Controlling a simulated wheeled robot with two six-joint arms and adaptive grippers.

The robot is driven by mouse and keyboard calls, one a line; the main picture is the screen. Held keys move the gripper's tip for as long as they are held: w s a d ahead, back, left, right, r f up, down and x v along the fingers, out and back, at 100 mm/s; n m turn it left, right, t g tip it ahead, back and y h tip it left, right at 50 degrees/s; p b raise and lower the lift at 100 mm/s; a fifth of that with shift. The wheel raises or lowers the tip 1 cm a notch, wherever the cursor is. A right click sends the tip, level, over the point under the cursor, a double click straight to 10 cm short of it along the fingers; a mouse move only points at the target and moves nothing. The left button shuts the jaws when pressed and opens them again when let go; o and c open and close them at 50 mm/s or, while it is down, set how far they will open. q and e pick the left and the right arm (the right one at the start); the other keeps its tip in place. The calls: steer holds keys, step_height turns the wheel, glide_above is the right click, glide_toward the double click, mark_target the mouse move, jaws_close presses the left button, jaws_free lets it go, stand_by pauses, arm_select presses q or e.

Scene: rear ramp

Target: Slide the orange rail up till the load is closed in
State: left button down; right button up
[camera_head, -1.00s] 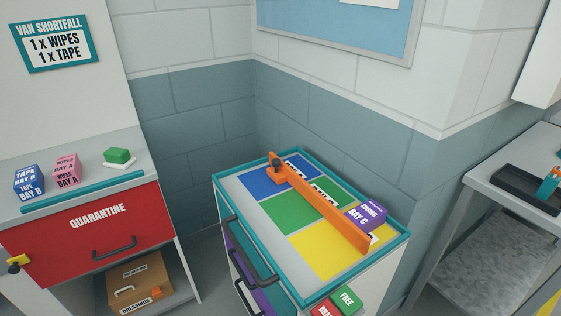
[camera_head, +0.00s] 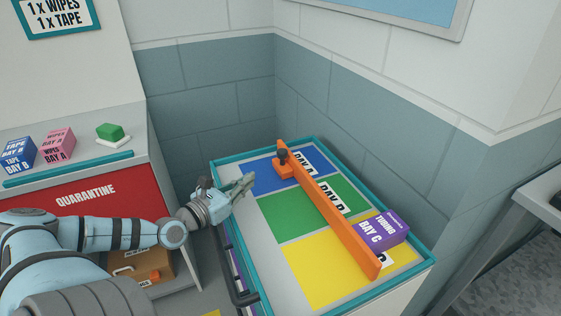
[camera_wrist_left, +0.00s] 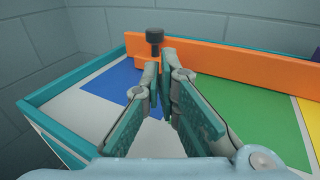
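The orange rail (camera_head: 335,212) runs lengthwise across the cart top (camera_head: 228,172), with a dark knob (camera_head: 282,156) on an orange block at its far end. The knob also shows in the left wrist view (camera_wrist_left: 155,36). The purple tubing box (camera_head: 382,229), marked Bay C, stands on the rail's right side at the near end, with its left base hidden by the rail. My left gripper (camera_head: 249,182) is over the far-left part of the cart top, left of the knob and apart from it. Its fingers (camera_wrist_left: 164,84) are empty with a narrow gap between them. My right gripper is out of view.
Blue, green and yellow panels (camera_head: 318,208) lie bare left of the rail. A teal rim (camera_head: 424,262) edges the cart, and walls stand behind it. The quarantine cabinet (camera_head: 85,197) is at the left, with several small boxes on top. A grey bench (camera_head: 535,192) stands at the right.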

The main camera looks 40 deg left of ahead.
arm_select(q)
steer(key=b, duration=0.1)
steer(key=w+b, duration=0.2)
steer(key=shift+w+a+f, duration=0.1)
steer(key=shift+a+f, duration=0.15)
steer(key=shift+f, duration=0.1)
steer(key=p, duration=0.5)
glide_toward(282, 156)
steer(key=shift+w+a+r, duration=0.15)
steer(key=shift+w+r, duration=0.1)
steer(key=shift+w, duration=0.35)
steer(key=shift+w+a+r, duration=0.15)
steer(key=shift+w+r, duration=0.1)
steer(key=shift+w, duration=0.35)
steer(key=w, duration=0.1)
steer(key=w+f+p, duration=0.1)
steer(key=w, duration=0.1)
steer(key=shift+w+d, duration=0.15)
steer(key=shift+w, duration=0.15)
steer(key=shift+w+f, duration=0.25)
steer(key=shift+w, duration=0.15)
steer(key=shift+w+d, duration=0.15)
steer(key=shift+w, duration=0.5)
